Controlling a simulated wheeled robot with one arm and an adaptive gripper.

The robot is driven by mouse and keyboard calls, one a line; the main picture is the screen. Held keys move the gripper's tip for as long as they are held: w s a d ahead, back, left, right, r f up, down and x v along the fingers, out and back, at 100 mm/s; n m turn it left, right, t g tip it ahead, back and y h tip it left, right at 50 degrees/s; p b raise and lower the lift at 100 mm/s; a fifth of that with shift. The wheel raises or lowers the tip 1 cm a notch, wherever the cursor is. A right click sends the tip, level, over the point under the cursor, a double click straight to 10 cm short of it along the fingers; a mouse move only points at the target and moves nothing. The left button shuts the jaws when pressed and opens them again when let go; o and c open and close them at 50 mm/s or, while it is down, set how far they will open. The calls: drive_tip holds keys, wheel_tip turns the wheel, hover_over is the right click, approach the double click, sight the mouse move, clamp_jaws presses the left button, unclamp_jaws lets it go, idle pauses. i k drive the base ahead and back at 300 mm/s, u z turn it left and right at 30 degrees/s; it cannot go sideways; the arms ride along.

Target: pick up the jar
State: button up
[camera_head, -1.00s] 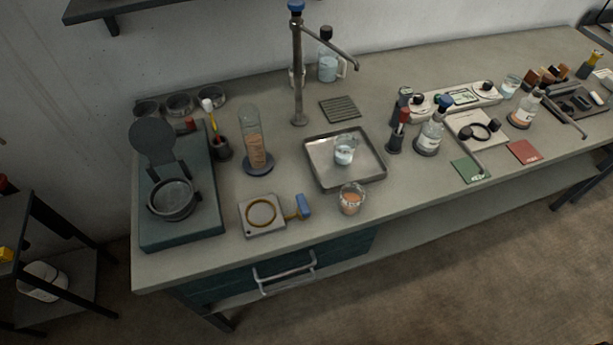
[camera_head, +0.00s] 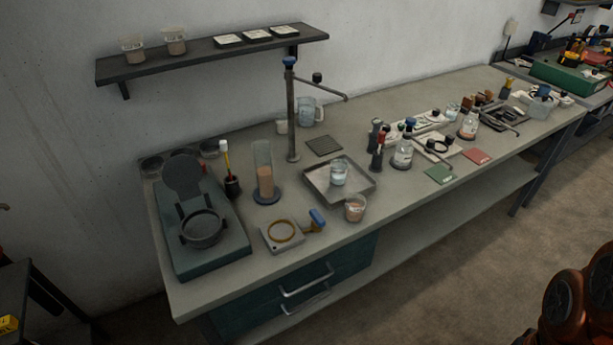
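Several small glass vessels could be the jar, and I cannot tell which one is meant. One clear glass (camera_head: 339,173) with pale contents stands upright in a metal tray (camera_head: 318,193) on the bench. Another glass (camera_head: 354,208) with orange-brown contents stands at the bench's front edge, just right of the tray's front corner. Two more glasses with brownish contents, a left one (camera_head: 133,48) and a right one (camera_head: 174,41), stand on the wall shelf. My gripper is not in view; only an orange-brown part of my arm shows at the lower right.
The bench (camera_head: 205,292) also holds a teal device (camera_head: 205,247), a tall cylinder (camera_head: 264,172), a tall metal tap (camera_head: 292,115) and bottles (camera_head: 402,153) to the right. The wall shelf (camera_head: 215,54) hangs above. The floor (camera_head: 440,270) in front is clear.

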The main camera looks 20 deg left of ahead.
sight(339, 172)
drive_tip(key=u, duration=1.8)
drive_tip(key=i, duration=0.95)
